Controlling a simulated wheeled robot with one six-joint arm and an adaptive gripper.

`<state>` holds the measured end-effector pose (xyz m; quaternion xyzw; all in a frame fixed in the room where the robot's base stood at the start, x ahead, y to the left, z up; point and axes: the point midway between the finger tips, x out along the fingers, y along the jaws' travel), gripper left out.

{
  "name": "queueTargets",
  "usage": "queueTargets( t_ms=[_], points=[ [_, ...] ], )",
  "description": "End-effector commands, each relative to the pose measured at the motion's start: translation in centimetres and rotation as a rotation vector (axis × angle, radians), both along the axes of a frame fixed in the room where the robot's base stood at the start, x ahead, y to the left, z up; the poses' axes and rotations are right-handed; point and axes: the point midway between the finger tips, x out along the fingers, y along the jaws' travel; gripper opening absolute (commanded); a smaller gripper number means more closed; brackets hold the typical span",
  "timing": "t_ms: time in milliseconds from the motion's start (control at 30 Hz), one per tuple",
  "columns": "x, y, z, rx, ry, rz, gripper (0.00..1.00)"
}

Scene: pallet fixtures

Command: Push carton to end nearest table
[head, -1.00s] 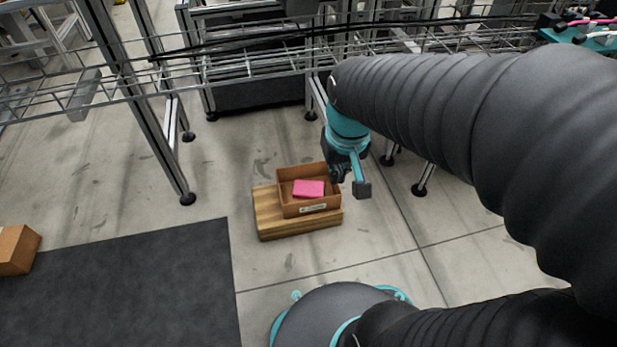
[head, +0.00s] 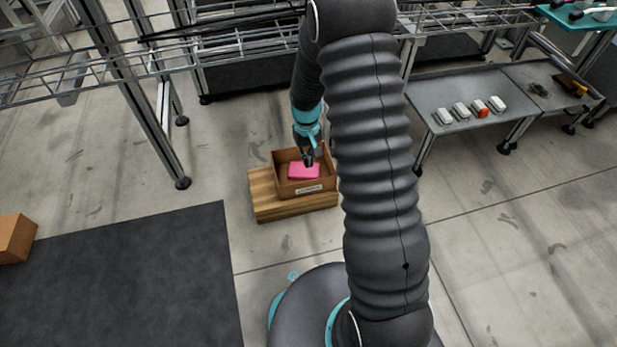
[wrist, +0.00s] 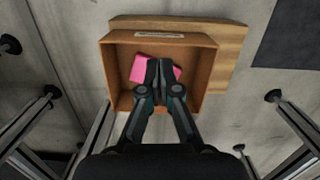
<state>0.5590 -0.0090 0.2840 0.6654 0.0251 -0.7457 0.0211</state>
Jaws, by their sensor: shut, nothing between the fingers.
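The carton (head: 287,188) is an open-topped brown box with a white label on its front wall. It sits on a low wooden pallet (head: 264,208), toward the pallet's right end in the head view, with bare wood at left and front. A pink item (head: 299,174) lies inside. My gripper (head: 309,163) is shut and points down over the carton's opening. In the wrist view my gripper (wrist: 158,72) covers part of the pink item (wrist: 139,66), between the carton walls (wrist: 203,72). I cannot tell whether the fingertips touch anything.
A grey table (head: 430,95) with several small white items stands at the right. A metal rack (head: 160,115) stands behind and left. A dark mat (head: 130,275) and another brown box (head: 14,238) lie at left. The floor around the pallet is clear.

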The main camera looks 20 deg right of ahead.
Motion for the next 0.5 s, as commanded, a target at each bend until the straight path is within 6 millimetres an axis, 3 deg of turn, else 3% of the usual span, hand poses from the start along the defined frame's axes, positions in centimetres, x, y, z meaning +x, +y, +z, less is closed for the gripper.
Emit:
queueTargets(
  t_ms=[100,233,367,500],
  points=[
    [2.6,-0.1,-2.0,0.002,-0.037,0.019,0.00],
    [5.2,-0.1,-2.3,0.001,-0.101,0.042,0.00],
    [5.5,-0.1,-3.1,0.001,-0.113,0.052,0.00],
    [5.4,-0.1,-5.2,0.001,-0.111,0.051,0.00]
  ],
)
